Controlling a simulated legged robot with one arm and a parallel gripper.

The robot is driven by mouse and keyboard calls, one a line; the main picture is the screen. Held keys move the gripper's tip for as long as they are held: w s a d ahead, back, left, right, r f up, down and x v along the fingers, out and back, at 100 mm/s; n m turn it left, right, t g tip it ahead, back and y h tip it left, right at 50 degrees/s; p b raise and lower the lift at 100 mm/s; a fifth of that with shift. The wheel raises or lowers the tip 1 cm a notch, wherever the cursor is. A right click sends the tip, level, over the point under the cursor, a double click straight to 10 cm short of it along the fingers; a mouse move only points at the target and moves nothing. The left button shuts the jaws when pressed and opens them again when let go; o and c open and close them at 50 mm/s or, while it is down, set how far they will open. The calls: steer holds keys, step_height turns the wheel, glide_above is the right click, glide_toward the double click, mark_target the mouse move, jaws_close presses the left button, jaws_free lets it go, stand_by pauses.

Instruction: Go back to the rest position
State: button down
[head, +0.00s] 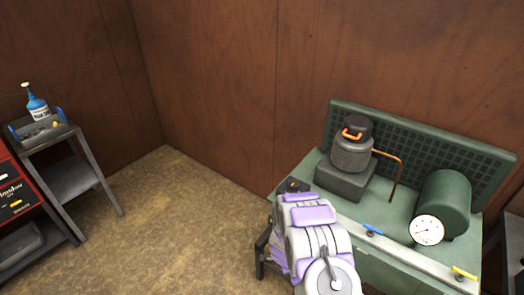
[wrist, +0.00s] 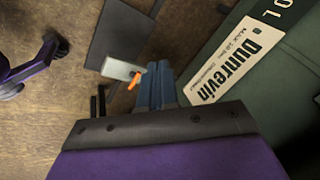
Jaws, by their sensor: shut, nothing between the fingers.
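My gripper (wrist: 158,72) shows in the wrist view as two blue-grey fingers side by side, shut with nothing between them. They point down toward the floor, beside a green surface with a "Dunrevin" label (wrist: 228,65). In the head view my purple and white arm (head: 312,240) is at the lower middle, in front of the green compressor unit (head: 400,262). I cannot make out the fingers there.
The unit carries a dark pump (head: 351,153), a green tank (head: 447,200) with a gauge (head: 427,230), and blue (head: 373,229) and yellow (head: 464,273) valve handles. An orange lever (wrist: 134,81) shows near my fingers. A cart (head: 75,180) stands left; floor between is clear.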

steer(key=a+r+n+y, duration=0.25)
steer(key=a+r, duration=0.25)
steer(key=r, duration=0.8)
steer(key=s+a+r+n+g+y, duration=0.1)
steer(key=s+r+n, duration=0.3)
steer(key=r, duration=0.5)
steer(key=s+r+n+g+y, duration=0.1)
steer(key=s+r+n, duration=0.2)
steer(key=s+r, duration=0.45)
steer(key=s+d+r+n+g+h, duration=0.1)
steer(key=s+d+r+n, duration=0.1)
steer(key=s+r, duration=0.3)
steer(key=s+d+r+n+g+h, duration=0.1)
steer(key=s+d+r+n, duration=0.2)
steer(key=s, duration=1)
steer(key=s+d+r+n+g+h, duration=0.1)
steer(key=s+d+r+n, duration=0.1)
steer(key=s+r, duration=0.6)
steer(key=shift+s+d+r, duration=0.15)
steer(key=shift+s+d, duration=0.75)
steer(key=shift+s, duration=0.2)
steer(key=c, duration=1.8)
jaws_free()
